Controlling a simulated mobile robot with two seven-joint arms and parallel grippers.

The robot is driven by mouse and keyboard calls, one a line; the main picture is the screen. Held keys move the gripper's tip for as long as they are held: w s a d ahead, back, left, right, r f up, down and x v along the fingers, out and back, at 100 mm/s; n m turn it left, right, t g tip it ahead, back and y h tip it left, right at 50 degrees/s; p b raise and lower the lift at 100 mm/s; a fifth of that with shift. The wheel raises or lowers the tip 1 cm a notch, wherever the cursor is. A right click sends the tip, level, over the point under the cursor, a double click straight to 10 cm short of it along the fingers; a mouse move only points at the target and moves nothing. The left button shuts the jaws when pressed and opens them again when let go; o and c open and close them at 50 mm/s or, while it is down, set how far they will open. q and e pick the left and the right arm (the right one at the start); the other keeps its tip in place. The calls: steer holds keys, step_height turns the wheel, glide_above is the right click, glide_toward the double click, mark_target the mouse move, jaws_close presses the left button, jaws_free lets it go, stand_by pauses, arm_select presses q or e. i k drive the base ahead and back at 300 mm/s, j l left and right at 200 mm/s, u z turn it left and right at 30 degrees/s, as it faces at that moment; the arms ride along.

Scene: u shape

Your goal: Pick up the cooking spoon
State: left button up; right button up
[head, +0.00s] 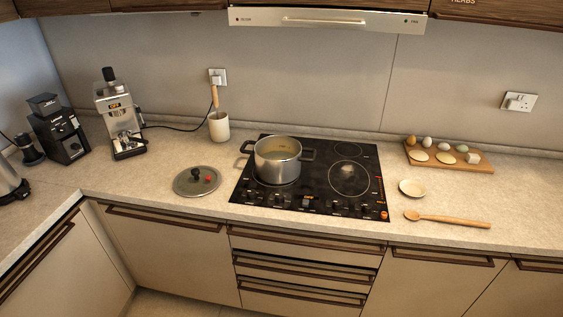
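A wooden cooking spoon (448,220) lies flat on the worktop at the front right, near the counter's front edge. Its bowl end is at the left and its handle reaches to the right. It lies to the right of the hob and just below a small pale dish. Nothing touches or covers the spoon. Neither of my grippers shows in the head view.
A pot (277,163) stands on the black hob (322,198). Its lid (197,181) lies left of the hob. A small dish (412,188) and a wooden board (475,165) with eggs are behind the spoon. A white crock (219,127) and coffee machine (120,120) stand further left.

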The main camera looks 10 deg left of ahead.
mark_target(413, 215)
steer(key=i+l+u, duration=0.1)
steer(key=l+u, duration=0.3)
steer(key=l, duration=0.65)
steer(key=l+u, duration=0.4)
steer(key=l, duration=0.65)
